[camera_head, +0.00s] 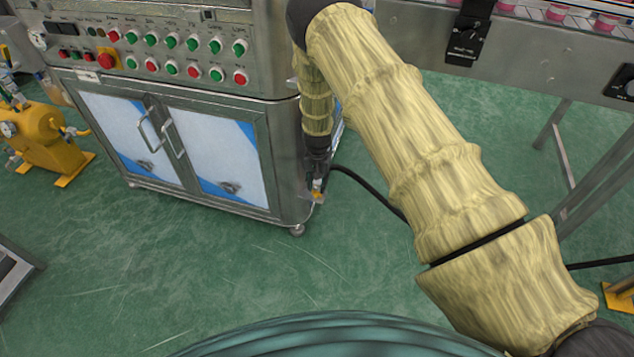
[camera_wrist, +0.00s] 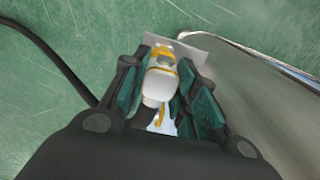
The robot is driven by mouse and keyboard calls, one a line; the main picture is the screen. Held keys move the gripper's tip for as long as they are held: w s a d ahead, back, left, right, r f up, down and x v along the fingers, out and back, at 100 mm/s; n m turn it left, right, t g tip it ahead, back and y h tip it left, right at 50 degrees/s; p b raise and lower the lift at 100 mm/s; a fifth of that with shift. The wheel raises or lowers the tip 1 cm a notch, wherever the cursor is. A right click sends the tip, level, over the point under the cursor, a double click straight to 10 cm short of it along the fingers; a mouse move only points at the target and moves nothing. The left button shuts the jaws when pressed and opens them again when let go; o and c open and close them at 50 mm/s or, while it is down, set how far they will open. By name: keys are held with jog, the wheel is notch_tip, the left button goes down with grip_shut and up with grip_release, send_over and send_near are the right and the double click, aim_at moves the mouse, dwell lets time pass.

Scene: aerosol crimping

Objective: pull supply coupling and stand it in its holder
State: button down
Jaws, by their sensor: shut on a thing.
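The supply coupling (camera_wrist: 161,84) is a white and grey piece with yellow-orange bands. In the wrist view it sits between the two dark, green-padded fingers of my gripper (camera_wrist: 165,96), which is shut on it. In the head view my gripper (camera_head: 318,178) hangs low beside the right front corner of the cabinet, and a small yellowish bit of the coupling (camera_head: 317,196) shows below it. A flat grey plate (camera_wrist: 201,41) lies right by the far end of the coupling; I cannot tell whether they touch. I cannot make out the holder for certain.
The steel cabinet (camera_head: 200,158) with buttons stands left of my gripper; its metal side (camera_wrist: 265,100) is close on the right in the wrist view. A black hose (camera_head: 368,184) runs right over the green floor. A conveyor frame (camera_head: 540,60) stands at right.

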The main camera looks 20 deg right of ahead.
jog(key=c, duration=1)
grip_release()
jog(key=shift+c, duration=0.2)
notch_tip(320, 180, up, 12)
jog(key=shift+f, duration=0.15)
